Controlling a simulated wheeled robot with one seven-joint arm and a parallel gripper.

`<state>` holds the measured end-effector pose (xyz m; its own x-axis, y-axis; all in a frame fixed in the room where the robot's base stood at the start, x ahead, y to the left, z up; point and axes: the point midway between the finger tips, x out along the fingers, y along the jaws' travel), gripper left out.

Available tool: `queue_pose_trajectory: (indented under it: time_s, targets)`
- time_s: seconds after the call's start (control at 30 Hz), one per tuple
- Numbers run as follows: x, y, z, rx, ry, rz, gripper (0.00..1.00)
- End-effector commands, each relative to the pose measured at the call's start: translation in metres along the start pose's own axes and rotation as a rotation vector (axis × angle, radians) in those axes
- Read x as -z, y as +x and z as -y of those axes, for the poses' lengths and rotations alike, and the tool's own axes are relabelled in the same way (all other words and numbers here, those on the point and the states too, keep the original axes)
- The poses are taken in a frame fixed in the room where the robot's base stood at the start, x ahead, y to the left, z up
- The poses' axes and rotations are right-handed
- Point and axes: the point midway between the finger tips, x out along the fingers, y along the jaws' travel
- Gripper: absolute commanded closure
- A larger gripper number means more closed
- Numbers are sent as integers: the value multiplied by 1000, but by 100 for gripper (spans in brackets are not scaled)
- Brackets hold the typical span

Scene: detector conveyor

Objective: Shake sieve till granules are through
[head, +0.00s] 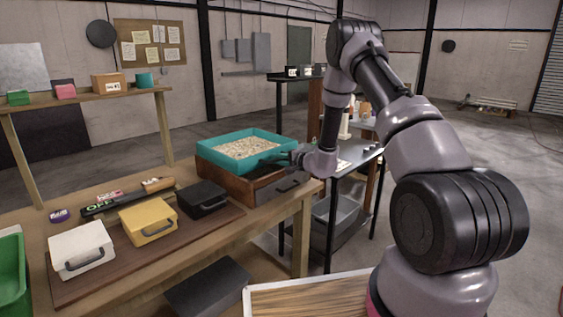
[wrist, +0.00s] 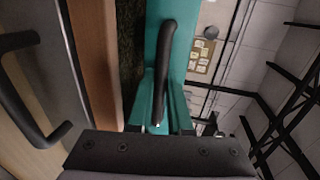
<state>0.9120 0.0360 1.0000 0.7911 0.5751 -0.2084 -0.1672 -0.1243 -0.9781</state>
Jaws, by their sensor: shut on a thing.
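The sieve (head: 226,138) is a teal square tray full of pale granules (head: 246,148). It sits over a brown wooden box (head: 239,188) at the far right end of the workbench, a little offset so that part of the box's dark inside shows. My gripper (head: 298,155) is at the sieve's right side, shut on its handle. In the wrist view the sieve's teal wall (wrist: 178,48) and its dark curved handle (wrist: 164,65) run down to my gripper (wrist: 158,128). Whether granules lie in the box is too dark to tell.
A white case (head: 80,248), a yellow case (head: 148,220) and a black case (head: 202,199) stand on a brown board on the workbench. A green bin (head: 10,270) is at the left edge. A grey metal table (head: 352,160) stands right of the box.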

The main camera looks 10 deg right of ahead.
Motion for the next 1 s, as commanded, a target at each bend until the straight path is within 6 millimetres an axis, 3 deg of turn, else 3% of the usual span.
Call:
queue_pose_trajectory:
  time_s: [0.17,0.2,0.57,0.67,1.0]
  targets:
    - [1,2,3,7,-1,-2,100]
    - [1,2,3,8,-1,-3,72]
    - [0,-1,2,5,-1,0,72]
    - [0,-12,2,3,0,-1,72]
    - [2,-79,2,4,1,-4,72]
